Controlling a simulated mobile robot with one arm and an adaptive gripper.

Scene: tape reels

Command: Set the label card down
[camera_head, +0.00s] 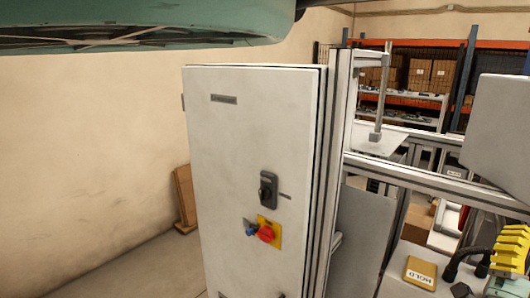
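A tan card marked "HOLD" (419,272) is near the bottom right, with its lettering upside down in this view. It seems to lie flat on a pale surface (402,258). I cannot tell for certain that it is the label card. No gripper fingers show in this view, so I cannot see whether my gripper holds anything.
A tall white cabinet (225,170) with a red knob (265,233) fills the middle. A metal frame (338,130) stands beside it. A yellow ribbed part (511,248) and a black hose (462,262) are right of the card. Shelves with boxes (442,72) stand behind.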

